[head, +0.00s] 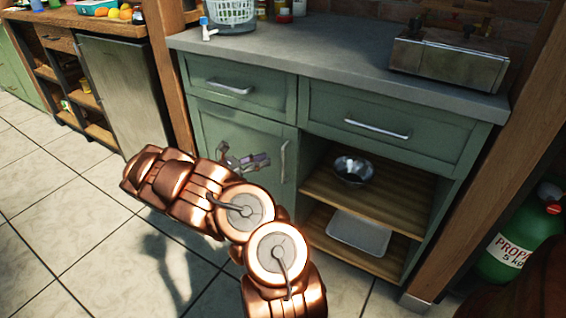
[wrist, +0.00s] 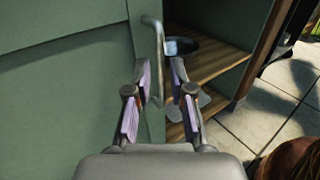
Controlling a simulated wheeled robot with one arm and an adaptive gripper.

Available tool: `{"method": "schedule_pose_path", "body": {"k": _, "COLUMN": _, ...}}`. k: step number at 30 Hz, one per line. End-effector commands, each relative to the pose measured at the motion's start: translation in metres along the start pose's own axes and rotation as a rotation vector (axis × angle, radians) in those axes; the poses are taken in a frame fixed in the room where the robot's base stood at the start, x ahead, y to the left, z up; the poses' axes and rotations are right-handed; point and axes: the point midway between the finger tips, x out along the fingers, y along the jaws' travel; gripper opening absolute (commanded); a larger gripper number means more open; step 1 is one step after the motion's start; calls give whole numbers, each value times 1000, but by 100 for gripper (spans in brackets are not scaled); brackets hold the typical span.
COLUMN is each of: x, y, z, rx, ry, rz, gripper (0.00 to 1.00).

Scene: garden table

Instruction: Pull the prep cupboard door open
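The prep cupboard door (head: 225,136) is a green panel at the lower left of the green cupboard, and it looks closed. Its upright metal bar handle (head: 283,162) is near the door's right edge. In the wrist view the handle (wrist: 157,60) shows between the finger lines, nearer the left finger. My gripper (head: 257,160) is in front of the door, left of the handle in the head view. In the wrist view my gripper (wrist: 160,72) has its two fingers apart, with nothing held. I cannot tell whether a finger touches the handle.
Open shelves right of the door hold a metal bowl (head: 353,170) and a tray (head: 358,233). Two drawers with handles are above. The grey counter (head: 330,58) carries a basket and a metal stove. A green propane bottle (head: 522,240) stands at right. Tiled floor (head: 60,220) is clear at left.

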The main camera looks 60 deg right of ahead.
Motion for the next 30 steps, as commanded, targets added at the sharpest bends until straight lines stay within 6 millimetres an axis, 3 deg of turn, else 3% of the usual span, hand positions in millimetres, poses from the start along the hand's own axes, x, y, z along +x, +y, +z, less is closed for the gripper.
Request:
{"method": "schedule_pose_path", "body": {"k": 18, "x": 70, "y": 0, "z": -3, "rx": -6, "ry": -4, "rz": -1, "gripper": 22}}
{"method": "schedule_pose_path", "body": {"k": 30, "x": 78, "y": 0, "z": -2, "rx": -6, "ry": -3, "rz": 1, "gripper": 22}}
